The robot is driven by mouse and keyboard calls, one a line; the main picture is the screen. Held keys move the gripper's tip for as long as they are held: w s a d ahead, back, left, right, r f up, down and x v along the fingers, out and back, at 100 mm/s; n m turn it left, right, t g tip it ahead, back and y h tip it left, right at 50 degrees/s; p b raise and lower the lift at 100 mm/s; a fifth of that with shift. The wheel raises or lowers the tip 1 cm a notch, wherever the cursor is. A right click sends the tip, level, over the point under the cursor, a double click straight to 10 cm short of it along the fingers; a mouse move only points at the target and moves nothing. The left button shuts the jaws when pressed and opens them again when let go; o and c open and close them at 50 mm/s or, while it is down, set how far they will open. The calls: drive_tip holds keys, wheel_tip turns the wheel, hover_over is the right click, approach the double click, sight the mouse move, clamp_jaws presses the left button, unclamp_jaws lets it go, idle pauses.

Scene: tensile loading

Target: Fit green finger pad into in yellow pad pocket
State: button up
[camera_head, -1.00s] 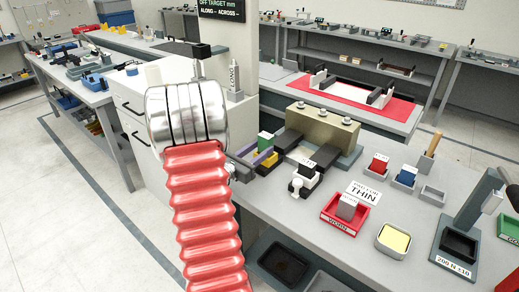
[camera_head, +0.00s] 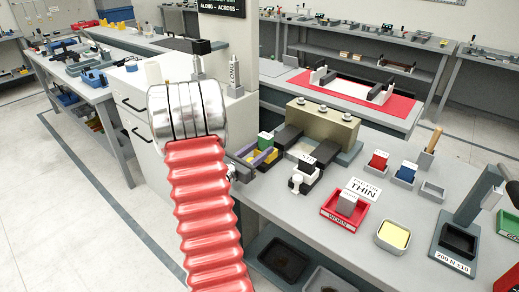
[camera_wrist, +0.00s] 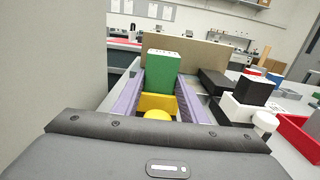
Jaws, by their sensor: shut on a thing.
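The green finger pad (camera_wrist: 162,73) is a green block standing between the far ends of my gripper's purple fingers in the wrist view. It also shows in the head view (camera_head: 265,139). My gripper (camera_wrist: 162,84) is shut on it. A yellow piece (camera_wrist: 157,104), seemingly the pad pocket, lies between the fingers, nearer the wrist than the green pad and lower.
A tan block (camera_head: 321,122) with knobs stands behind the green pad, with dark grey blocks beside it. A black-and-white fixture (camera_head: 306,175) stands to the right. Further right are a red tray (camera_head: 342,215), a yellow-filled tray (camera_head: 393,237) and a dark press stand (camera_head: 468,220).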

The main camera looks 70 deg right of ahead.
drive_tip(key=shift+f, duration=0.35)
drive_tip(key=o, duration=1.3)
drive_tip(key=shift+f, duration=0.15)
drive_tip(key=shift+a, duration=0.1)
drive_tip(key=v, duration=1.3)
drive_tip(key=shift+w+a, duration=0.2)
drive_tip(key=shift+a, duration=0.1)
